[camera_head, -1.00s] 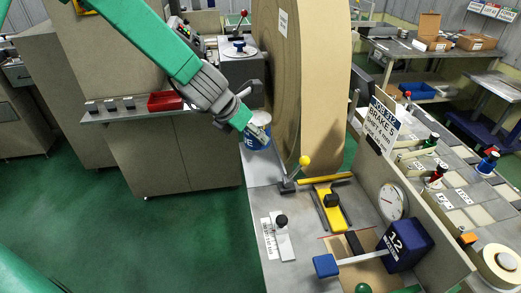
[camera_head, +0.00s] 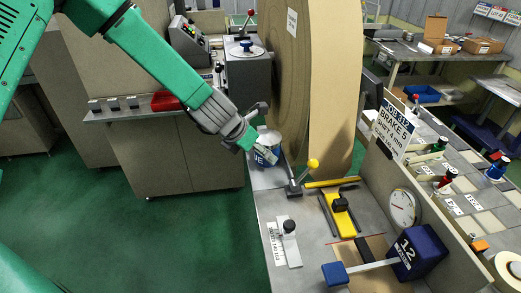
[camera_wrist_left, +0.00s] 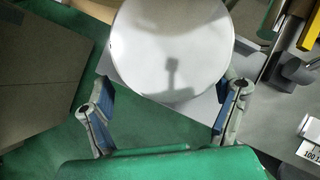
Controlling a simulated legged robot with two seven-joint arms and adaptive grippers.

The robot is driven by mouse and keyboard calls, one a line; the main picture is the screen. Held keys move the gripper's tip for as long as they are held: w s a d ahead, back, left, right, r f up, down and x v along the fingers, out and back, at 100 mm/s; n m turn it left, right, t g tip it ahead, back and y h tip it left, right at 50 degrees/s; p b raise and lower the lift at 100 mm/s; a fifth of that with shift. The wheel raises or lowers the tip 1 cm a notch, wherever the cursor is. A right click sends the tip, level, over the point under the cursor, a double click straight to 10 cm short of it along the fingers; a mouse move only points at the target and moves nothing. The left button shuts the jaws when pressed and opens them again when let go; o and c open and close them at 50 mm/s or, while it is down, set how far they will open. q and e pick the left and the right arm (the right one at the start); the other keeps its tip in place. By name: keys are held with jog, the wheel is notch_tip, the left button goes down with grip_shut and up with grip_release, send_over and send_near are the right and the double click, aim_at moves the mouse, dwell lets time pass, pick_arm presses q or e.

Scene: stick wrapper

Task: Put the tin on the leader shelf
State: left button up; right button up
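The tin (camera_head: 268,144), blue and white with a pale round lid, stands upright on the grey bench beside the big brown roll. My left gripper (camera_head: 262,152) reaches down to it from the left, close against its near side. In the left wrist view the lid (camera_wrist_left: 172,45) fills the top middle, and the spread fingers of my left gripper (camera_wrist_left: 163,112) stand on either side of it. Finger contact with the tin's side is hidden under the lid. My right gripper is not in view. No label that I can read marks the leader shelf.
A yellow-knobbed lever (camera_head: 312,164) stands just right of the tin, and the brown roll (camera_head: 290,80) rises behind it. A narrow ledge (camera_head: 105,116) with a red tray (camera_head: 166,101) is at left. A gauge (camera_head: 403,208) and blue block (camera_head: 418,250) are front right.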

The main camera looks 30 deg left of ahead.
pick_arm(q)
jog(key=shift+a, duration=0.1)
jog(key=shift+d+r, duration=0.1)
jog(key=shift+d, duration=0.3)
jog(key=shift+d+r, duration=0.2)
jog(key=shift+d, duration=0.4)
jog(key=shift+d+r, duration=0.1)
jog(key=shift+r, duration=0.25)
jog(key=p+v, duration=0.2)
jog(key=v, duration=1)
jog(key=s+a+f+m+g+y, duration=0.1)
jog(key=s+f+m+g+y, duration=0.1)
jog(key=s+f+m, duration=0.55)
jog(key=s+a+f+m+g+y, duration=0.1)
jog(key=s+f+m, duration=0.4)
jog(key=f+m, duration=0.5)
jog(key=s+d+f+m+g, duration=0.1)
jog(key=s+d+f+m, duration=0.1)
jog(key=s+f+m, duration=0.45)
jog(key=s+d+f+m+g, duration=0.2)
jog(key=s+f+m, duration=0.1)
jog(key=s+m, duration=0.65)
notch_tip(320, 180, down, 13)
jog(key=b, duration=1.3)
jog(key=shift+a, duration=0.2)
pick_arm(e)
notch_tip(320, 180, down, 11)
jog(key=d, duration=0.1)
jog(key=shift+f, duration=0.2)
